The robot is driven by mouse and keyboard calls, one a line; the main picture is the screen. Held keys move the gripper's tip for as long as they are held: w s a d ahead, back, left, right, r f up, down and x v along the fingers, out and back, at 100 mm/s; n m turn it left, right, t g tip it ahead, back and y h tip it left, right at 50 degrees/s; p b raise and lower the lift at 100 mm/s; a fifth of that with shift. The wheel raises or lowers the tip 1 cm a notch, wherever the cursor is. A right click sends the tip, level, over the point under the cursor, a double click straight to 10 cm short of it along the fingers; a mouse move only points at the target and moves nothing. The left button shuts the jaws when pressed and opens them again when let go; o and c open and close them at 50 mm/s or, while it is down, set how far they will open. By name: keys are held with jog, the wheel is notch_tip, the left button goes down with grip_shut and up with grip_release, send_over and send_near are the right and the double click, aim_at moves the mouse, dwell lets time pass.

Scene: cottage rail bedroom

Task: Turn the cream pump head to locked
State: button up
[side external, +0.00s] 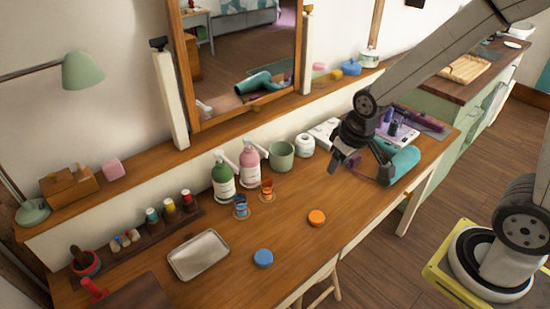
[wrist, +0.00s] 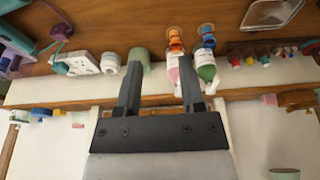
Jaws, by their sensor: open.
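A green bottle (side external: 225,180) and a pink bottle (side external: 250,168) stand side by side on the wooden desk, each with a white label and a whitish pump head on top. The pump heads (side external: 221,156) are too small to read any locked or unlocked mark. The wrist view shows the pink bottle (wrist: 173,72) beside one finger and the green bottle (wrist: 206,72) just beyond it, their pump heads unclear. My gripper (side external: 360,168) is open and empty over the desk's right part, clear of both bottles. Its two fingers are also visible in the wrist view (wrist: 160,65).
A green cup (side external: 281,155) and a white jar (side external: 305,145) stand right of the bottles. Small blue (side external: 240,207) and orange (side external: 267,190) items stand in front. A mirror (side external: 240,60) rises behind. A metal tray (side external: 198,254) lies front left; mid-desk is mostly free.

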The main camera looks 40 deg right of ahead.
jog(key=t, duration=0.1)
send_near(257, 145)
jog(key=shift+s+f, duration=0.1)
jog(key=shift+f, duration=0.25)
jog(key=shift+t, duration=0.3)
jog(key=shift+x, duration=3.9)
grip_shut()
jog(key=shift+a, duration=0.1)
